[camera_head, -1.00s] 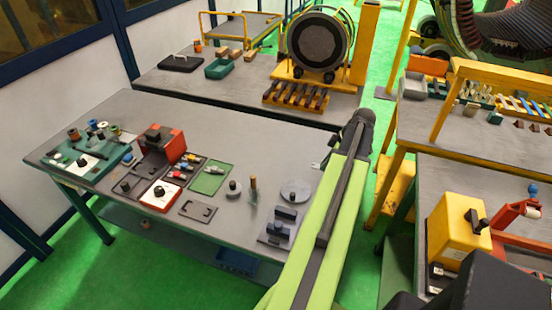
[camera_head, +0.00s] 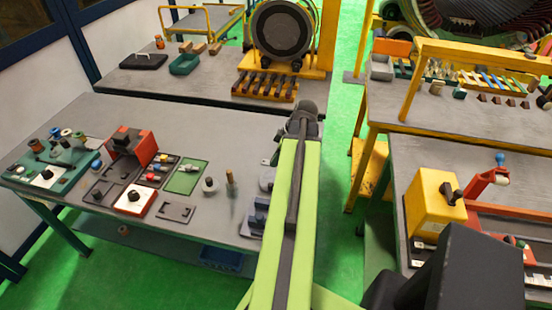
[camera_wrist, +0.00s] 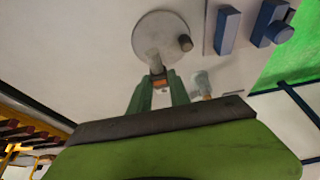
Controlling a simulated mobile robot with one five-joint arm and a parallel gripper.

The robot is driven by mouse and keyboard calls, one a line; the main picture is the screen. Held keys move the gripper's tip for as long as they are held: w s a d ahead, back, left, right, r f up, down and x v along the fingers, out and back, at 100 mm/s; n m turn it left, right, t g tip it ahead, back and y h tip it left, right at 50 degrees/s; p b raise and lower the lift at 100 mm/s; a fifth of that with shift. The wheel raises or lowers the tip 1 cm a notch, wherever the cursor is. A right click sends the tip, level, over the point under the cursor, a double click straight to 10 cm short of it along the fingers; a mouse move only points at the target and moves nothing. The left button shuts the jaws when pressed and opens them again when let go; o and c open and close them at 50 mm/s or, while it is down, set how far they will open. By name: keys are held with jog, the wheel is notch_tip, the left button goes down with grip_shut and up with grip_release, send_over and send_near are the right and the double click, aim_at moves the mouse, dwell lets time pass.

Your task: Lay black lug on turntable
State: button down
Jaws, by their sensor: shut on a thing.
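The turntable (camera_wrist: 165,32), a round pale grey disc with a small brown knob, lies flat on the bench in the wrist view. In the head view only the left edge of the turntable (camera_head: 266,178) shows beside my arm. My gripper (camera_wrist: 160,88) has its teal fingers closed on a small lug (camera_wrist: 158,82), seen with an orange face and a greyish end. The lug overlaps the near rim of the disc in the picture; I cannot tell whether it touches. Its black colour is not clear. My gripper is barely visible in the head view.
Blue blocks (camera_wrist: 227,30) stand right of the disc on a grey plate. A red box (camera_head: 135,145) and trays are farther left. Open bench lies behind.

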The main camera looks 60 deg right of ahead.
aim_at(273, 178)
jog(key=shift+f+b, duration=3.2)
jog(key=shift+f, duration=0.15)
jog(key=shift+f+b, duration=0.55)
jog(key=c, duration=1.1)
grip_release()
jog(key=shift+c, duration=0.2)
jog(key=shift+r, duration=0.1)
jog(key=p+v, duration=1.6)
jog(key=v, duration=0.1)
jog(key=shift+r, duration=0.1)
